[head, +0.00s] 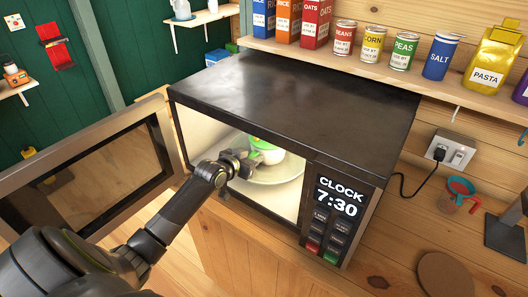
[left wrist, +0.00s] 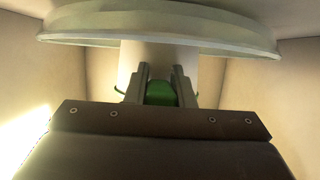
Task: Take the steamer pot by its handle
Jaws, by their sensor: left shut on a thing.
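The steamer pot (head: 270,155), white with green parts, stands on the pale round plate (head: 283,174) inside the open microwave (head: 290,95). My left gripper (head: 246,160) reaches in through the microwave's doorway and is shut on the pot's green handle. In the left wrist view the green handle (left wrist: 161,93) sits between the two fingers (left wrist: 160,88), with the white pot body (left wrist: 131,62) just behind it. The round plate's rim (left wrist: 160,38) spans the top of that view. The gripper hides part of the pot in the head view. My right gripper is not in view.
The microwave door (head: 95,175) hangs open to the left, close beside my left arm. The microwave's walls and ceiling surround the gripper. A shelf (head: 370,75) with cans and boxes runs above. A measuring cup (head: 459,192) and a round board (head: 444,274) are at right.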

